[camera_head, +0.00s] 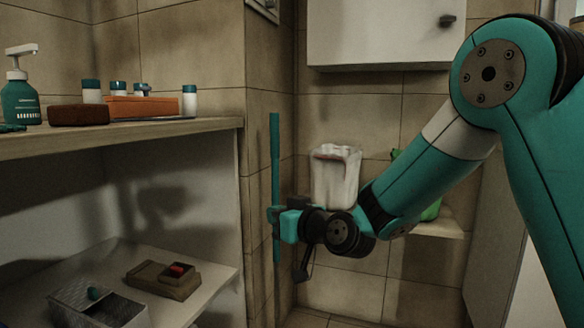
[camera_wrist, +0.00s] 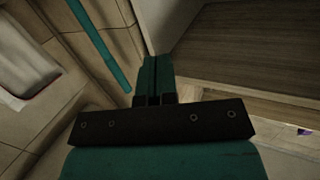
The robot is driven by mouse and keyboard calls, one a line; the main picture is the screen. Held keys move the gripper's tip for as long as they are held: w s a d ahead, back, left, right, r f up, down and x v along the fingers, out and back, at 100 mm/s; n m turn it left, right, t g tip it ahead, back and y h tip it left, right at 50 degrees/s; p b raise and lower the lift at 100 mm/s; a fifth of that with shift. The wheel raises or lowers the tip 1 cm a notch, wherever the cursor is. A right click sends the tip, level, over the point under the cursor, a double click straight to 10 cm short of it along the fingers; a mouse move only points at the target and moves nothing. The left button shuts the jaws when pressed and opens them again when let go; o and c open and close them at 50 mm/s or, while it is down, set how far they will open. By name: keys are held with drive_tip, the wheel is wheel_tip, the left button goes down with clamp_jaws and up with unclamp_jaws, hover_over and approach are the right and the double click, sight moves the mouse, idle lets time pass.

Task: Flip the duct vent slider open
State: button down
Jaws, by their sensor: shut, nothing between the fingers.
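A pale framed fitting (camera_head: 264,8) on the tiled wall is cut off by the top edge of the head view. It may be the duct vent; no slider can be made out on it. My gripper (camera_head: 277,222) is well below it, beside the shelf's end and in front of or against a thin teal pole; I cannot tell whether they touch. In the wrist view my gripper (camera_wrist: 157,70) has its teal fingers together with nothing between them, and the fitting does not show there.
The teal pole (camera_head: 275,150) stands upright by the wall corner and shows in the wrist view (camera_wrist: 98,42). A wooden shelf (camera_head: 180,126) holds bottles and a soap dispenser (camera_head: 21,95). A white cabinet (camera_head: 380,35) hangs above a whitish container (camera_head: 335,178).

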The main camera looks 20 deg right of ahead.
drive_tip(key=s+a+r+n+g+p, duration=0.1)
drive_tip(key=s+a+g, duration=0.15)
drive_tip(key=s, duration=0.35)
drive_tip(key=s+a+n+g, duration=0.1)
drive_tip(key=s+g, duration=0.2)
drive_tip(key=s, duration=0.2)
drive_tip(key=s+d+f+g+h+p, duration=0.1)
drive_tip(key=s+g, duration=0.3)
drive_tip(key=s, duration=0.8)
drive_tip(key=s+d+g+h+p, duration=0.1)
drive_tip(key=s+g, duration=0.4)
drive_tip(key=s, duration=0.7)
drive_tip(key=shift+d+f+h, duration=0.4)
drive_tip(key=shift+d+h, duration=0.4)
drive_tip(key=shift+d, duration=0.4)
